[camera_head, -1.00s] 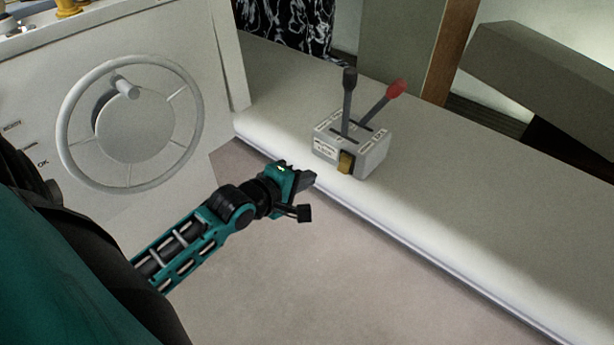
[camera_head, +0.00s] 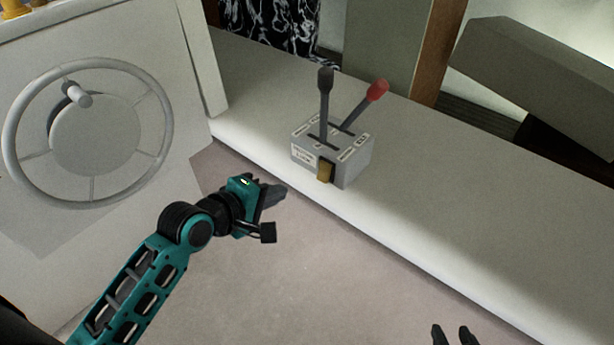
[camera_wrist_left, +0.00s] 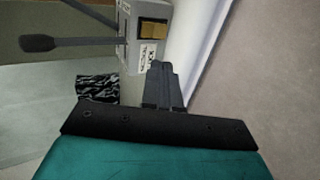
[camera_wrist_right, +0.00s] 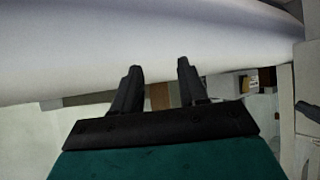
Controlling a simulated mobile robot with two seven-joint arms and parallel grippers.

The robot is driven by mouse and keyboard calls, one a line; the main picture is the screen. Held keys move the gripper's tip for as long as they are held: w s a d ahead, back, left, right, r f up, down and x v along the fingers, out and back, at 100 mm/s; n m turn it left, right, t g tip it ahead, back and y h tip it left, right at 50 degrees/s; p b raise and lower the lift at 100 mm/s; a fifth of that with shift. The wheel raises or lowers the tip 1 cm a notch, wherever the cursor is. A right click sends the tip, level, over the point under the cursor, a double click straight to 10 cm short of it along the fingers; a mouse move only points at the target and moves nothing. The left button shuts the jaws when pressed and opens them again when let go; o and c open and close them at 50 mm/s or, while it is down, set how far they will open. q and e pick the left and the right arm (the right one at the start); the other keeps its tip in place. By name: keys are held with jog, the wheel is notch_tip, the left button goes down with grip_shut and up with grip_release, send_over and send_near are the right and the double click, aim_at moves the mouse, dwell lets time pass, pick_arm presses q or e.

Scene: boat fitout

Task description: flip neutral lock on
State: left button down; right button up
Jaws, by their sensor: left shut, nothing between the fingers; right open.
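A grey control box (camera_head: 350,165) sits on the white ledge with a black-knobbed lever (camera_head: 325,100) and a red-knobbed lever (camera_head: 372,94). A brass-yellow rocker (camera_head: 325,171), which looks like the neutral lock, is on its front face. The rocker also shows in the left wrist view (camera_wrist_left: 153,29). My left gripper (camera_head: 276,190) is shut and empty, below and left of the box, apart from it. In the left wrist view its fingers (camera_wrist_left: 158,68) point toward the box. My right gripper (camera_head: 455,335) is open and empty at the bottom edge, far from the box.
A white panel with a grey wheel (camera_head: 20,135) stands at the left. The white ledge (camera_head: 470,235) runs to the lower right and is clear there. A wooden post (camera_head: 438,50) and a grey slanted block (camera_head: 540,70) are behind it. The floor in front is free.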

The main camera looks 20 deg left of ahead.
jog(key=shift+s+f, duration=0.1)
jog(key=shift+s, duration=0.15)
pick_arm(q)
jog(key=b, duration=0.3)
send_near(322, 177)
jog(key=x, duration=0.5)
jog(key=shift+w+f, duration=0.1)
jog(key=shift+f, duration=0.05)
jog(key=shift+w+d+f, duration=0.2)
jog(key=shift+w+f, duration=0.1)
jog(key=shift+w, duration=0.35)
pick_arm(e)
jog(key=shift+w+a+f, duration=0.45)
jog(key=shift+a+f, duration=0.2)
